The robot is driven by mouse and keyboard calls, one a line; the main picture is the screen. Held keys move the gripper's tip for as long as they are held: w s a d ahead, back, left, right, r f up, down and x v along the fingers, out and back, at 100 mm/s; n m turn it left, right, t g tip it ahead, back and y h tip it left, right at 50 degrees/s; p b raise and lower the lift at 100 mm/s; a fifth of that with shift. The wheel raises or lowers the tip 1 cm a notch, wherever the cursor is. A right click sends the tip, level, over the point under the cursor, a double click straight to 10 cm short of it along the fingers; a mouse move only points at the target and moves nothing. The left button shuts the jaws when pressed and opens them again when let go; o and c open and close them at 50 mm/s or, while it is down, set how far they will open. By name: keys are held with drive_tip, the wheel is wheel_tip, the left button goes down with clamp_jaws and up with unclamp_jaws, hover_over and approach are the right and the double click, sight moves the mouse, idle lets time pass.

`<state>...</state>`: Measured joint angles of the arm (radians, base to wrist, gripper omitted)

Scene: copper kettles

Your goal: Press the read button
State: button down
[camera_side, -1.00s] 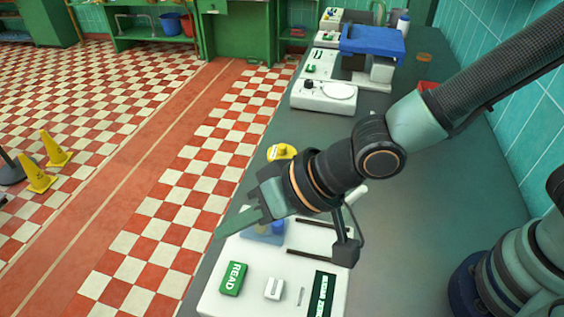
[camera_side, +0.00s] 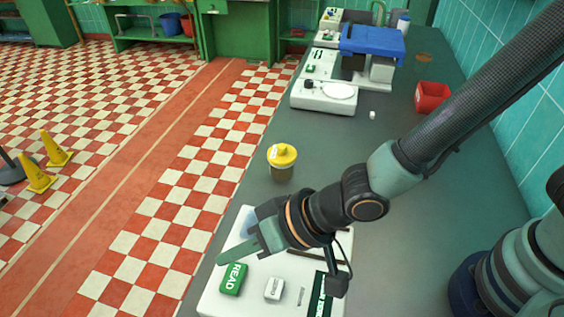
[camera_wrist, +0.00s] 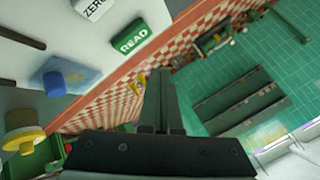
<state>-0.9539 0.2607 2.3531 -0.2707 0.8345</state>
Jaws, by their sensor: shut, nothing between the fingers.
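The green READ button (camera_side: 233,279) sits on the white instrument (camera_side: 213,300) at the near edge of the bench. In the wrist view the READ button (camera_wrist: 131,36) shows at the top, beyond my fingers and a little to their left. My gripper (camera_side: 222,259) is shut and empty. In the side view its fingertips hang near the button's upper left end; I cannot tell the height, but no contact is plain. In the wrist view my gripper (camera_wrist: 160,75) points up the picture, apart from the button. A white ZERO button (camera_side: 273,288) is to the right of READ.
A blue part (camera_wrist: 62,80) on the instrument is mostly hidden behind my gripper in the side view. A yellow-lidded jar (camera_side: 281,160) stands just beyond the instrument. A red bin (camera_side: 431,97) and a white device (camera_side: 323,96) are farther back. The bench's middle is clear.

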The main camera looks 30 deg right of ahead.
sight(240, 279)
drive_tip(key=shift+f, duration=1.95)
drive_tip(key=shift+f, duration=0.15)
idle(0.5)
drive_tip(key=shift+f, duration=0.25)
drive_tip(key=shift+f, duration=0.45)
idle(0.7)
drive_tip(key=shift+r, duration=0.85)
drive_tip(key=shift+r, duration=2.55)
